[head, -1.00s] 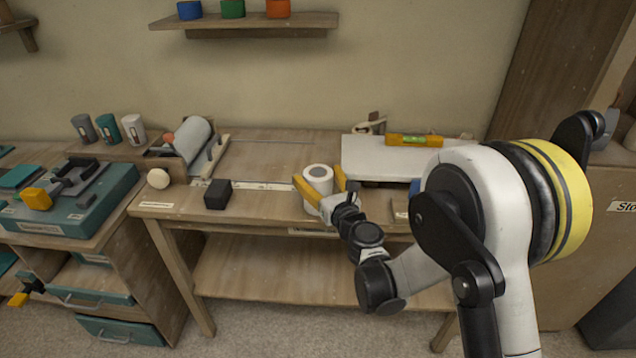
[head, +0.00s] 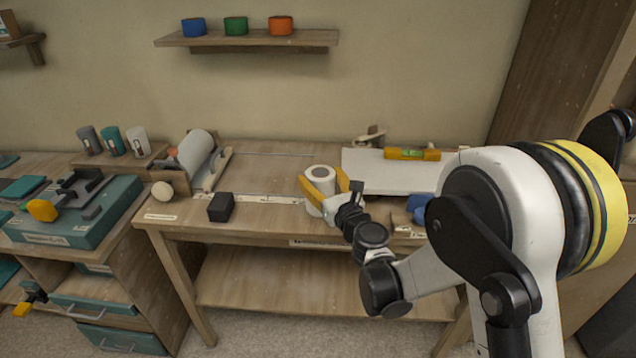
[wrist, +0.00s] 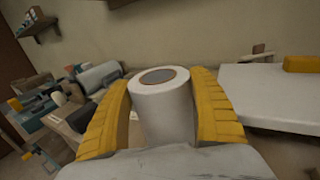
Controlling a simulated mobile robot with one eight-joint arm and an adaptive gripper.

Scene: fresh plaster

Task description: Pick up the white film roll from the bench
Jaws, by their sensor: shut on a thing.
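The white film roll (head: 319,177) stands upright at the bench (head: 262,217), near its front middle. It shows a grey core ring on top, and in the wrist view the roll (wrist: 162,108) fills the middle between two yellow fingers. My gripper (head: 329,190) is shut on the roll, one finger on each side. In the wrist view my gripper (wrist: 160,118) hides the roll's lower part. I cannot tell whether the roll's base touches the bench top.
A black block (head: 221,207) lies left of the roll. A white board (head: 390,172) with a yellow level (head: 412,154) is behind right. A blue object (head: 419,207) sits near my arm. A large roll on a dispenser (head: 196,150) stands at the back left.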

